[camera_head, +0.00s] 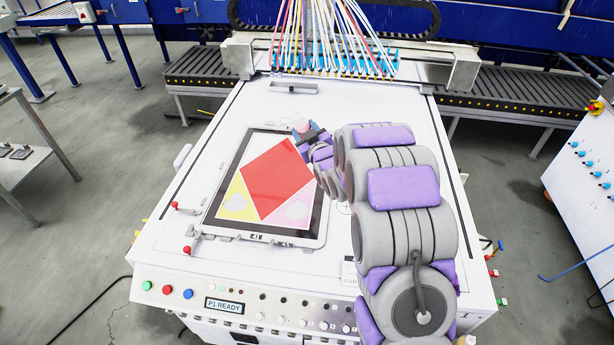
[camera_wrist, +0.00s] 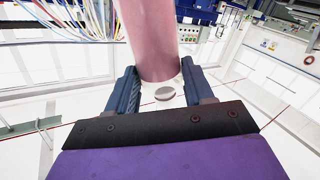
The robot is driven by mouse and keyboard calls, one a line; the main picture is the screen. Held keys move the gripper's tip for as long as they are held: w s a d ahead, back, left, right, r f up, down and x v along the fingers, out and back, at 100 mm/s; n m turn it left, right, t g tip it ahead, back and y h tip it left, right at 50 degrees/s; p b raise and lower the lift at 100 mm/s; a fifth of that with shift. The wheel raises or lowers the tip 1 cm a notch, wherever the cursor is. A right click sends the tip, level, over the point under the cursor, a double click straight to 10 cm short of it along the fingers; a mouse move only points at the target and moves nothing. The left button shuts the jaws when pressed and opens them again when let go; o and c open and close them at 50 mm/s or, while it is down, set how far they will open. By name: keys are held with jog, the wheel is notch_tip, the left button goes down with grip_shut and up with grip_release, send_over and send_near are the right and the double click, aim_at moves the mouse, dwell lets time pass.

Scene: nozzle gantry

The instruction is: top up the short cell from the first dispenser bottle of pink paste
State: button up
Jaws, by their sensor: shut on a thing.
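A pink dispenser bottle (camera_wrist: 148,40) stands between the two fingers of my gripper (camera_wrist: 160,90), which is shut on it. A pale round disc (camera_wrist: 165,93) shows just below the bottle's end in the wrist view; I cannot tell whether it is part of the bottle. In the head view, my gripper (camera_head: 308,133) is over the far right corner of a black-bordered framed panel (camera_head: 222,192). The bottle's pink top (camera_head: 301,125) shows there. The panel has a large red diamond (camera_head: 270,178), a yellow cell (camera_head: 232,188) and a pink cell (camera_head: 285,222). Both lower cells have pale patches.
A gantry (camera_head: 345,60) with many coloured tubes crosses the back. A control strip (camera_head: 270,310) with buttons runs along the front.

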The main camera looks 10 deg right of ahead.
jog(key=s+a+f+n+g+y+p, duration=0.1)
jog(key=s+f+n+g+y+p, duration=0.35)
jog(key=f+n, duration=0.85)
jog(key=d+f+n+b, duration=0.1)
jog(key=b, duration=0.1)
jog(key=s+d+f+n+t+b, duration=0.1)
jog(key=f+b, duration=0.1)
jog(key=d+f+n+t+b, duration=0.1)
jog(key=d+f+b, duration=0.1)
jog(key=b, duration=0.1)
jog(key=shift+s, duration=0.2)
jog(key=shift+a+n+h+b, duration=0.35)
jog(key=shift+n+b, duration=0.75)
jog(key=shift+s+a+f+n+t+b, duration=0.1)
jog(key=shift+a+n+t+b, duration=0.15)
jog(key=shift+n+b, duration=0.8)
jog(key=n+h+b, duration=0.1)
jog(key=b, duration=0.4)
jog(key=shift+s+n, duration=0.15)
jog(key=shift+n, duration=0.2)
jog(key=shift+s+a+n+t, duration=0.25)
jog(key=shift+a+n, duration=0.25)
jog(key=shift+n, duration=0.5)
jog(key=shift+s+a+n+t+h, duration=0.1)
jog(key=shift+a+n+t+h, duration=0.4)
jog(key=shift+n, duration=0.7)
